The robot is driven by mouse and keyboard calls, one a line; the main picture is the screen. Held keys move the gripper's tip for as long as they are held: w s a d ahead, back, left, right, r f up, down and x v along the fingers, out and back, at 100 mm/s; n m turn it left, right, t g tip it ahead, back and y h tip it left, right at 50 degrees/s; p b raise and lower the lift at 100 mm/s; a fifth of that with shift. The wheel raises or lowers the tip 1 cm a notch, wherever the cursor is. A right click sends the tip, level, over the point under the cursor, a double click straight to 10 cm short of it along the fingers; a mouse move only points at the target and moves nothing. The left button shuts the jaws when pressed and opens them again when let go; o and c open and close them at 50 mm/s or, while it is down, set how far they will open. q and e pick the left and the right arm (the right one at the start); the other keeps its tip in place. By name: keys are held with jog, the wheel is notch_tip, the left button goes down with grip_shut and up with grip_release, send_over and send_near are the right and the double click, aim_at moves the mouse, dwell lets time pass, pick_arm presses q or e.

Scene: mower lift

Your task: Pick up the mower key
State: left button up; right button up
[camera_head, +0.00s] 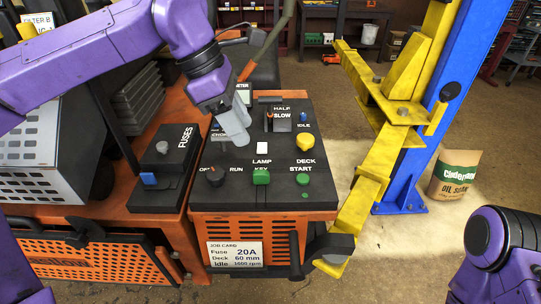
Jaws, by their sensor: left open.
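The mower's black control panel (285,195) is in the middle of the head view. A green block-shaped piece (261,177), which looks like the mower key, sits upright on it just below the label KEY. My left gripper (238,137) is open and points down over the panel's upper left, above and left of the green piece and apart from it. Its grey fingers partly hide the CHOKE label and a meter behind them. I see nothing between the fingers. My right gripper is out of view; only a purple part of my right arm shows at the lower right.
Around the key are a black OFF/RUN knob (214,176), a white lamp switch (263,146), a yellow deck knob (305,142) and a green start button (302,180). A FUSES box (165,165) stands left. A yellow lift arm (362,200) and blue post (431,120) bound the right.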

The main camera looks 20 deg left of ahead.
aim_at(260, 172)
pick_arm(q)
jog(key=f, duration=0.1)
jog(key=s+d+f, duration=0.1)
jog(key=f, duration=0.2)
jog(key=shift+s+d+p, duration=0.3)
jog(key=shift+s+d, duration=0.1)
jog(key=x, duration=0.1)
jog(key=p+x, duration=0.1)
jog(key=x, duration=0.3)
jog(key=shift+w+a+f, duration=0.1)
jog(key=shift+w+f, duration=0.2)
jog(key=shift+s+f, duration=0.1)
jog(key=shift+f, duration=0.05)
jog(key=shift+s, duration=0.2)
jog(key=shift+c, duration=0.3)
jog(key=shift+w, duration=0.1)
grip_shut()
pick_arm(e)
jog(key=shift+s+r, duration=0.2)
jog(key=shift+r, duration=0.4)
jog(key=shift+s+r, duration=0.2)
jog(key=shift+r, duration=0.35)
